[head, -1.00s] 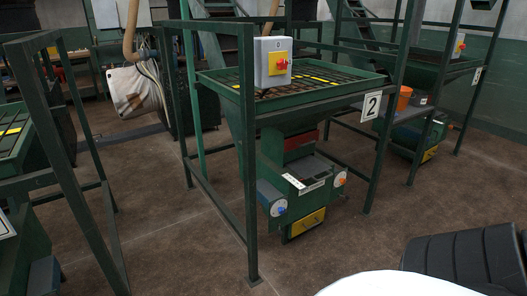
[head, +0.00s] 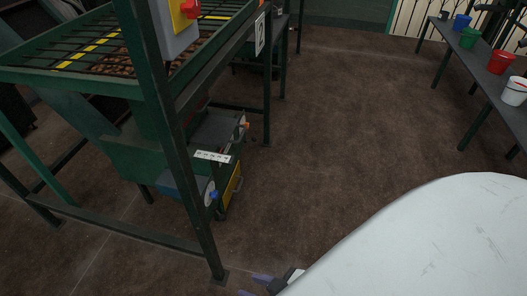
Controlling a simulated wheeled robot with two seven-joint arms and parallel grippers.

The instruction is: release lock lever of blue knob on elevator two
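Elevator two, a green steel frame (head: 175,130) with a grated hopper on top, stands at the left and centre. Its number 2 sign (head: 260,33) shows edge-on at the upper middle. The blue knob (head: 213,194) is on a pale round plate low on the unit's near end. Its lock lever is too small to make out. An orange knob (head: 246,125) sits at the far end. My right gripper (head: 252,284) is at the bottom edge, below and to the right of the knob, apart from the frame. Its fingers look spread and empty. My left gripper is not in view.
A green upright (head: 178,140) stands just left of the blue knob. A yellow drawer front (head: 229,190) is beside it. A grey control box (head: 178,35) with a red knob is above. A table (head: 485,75) with several buckets is at the right. Floor between is clear.

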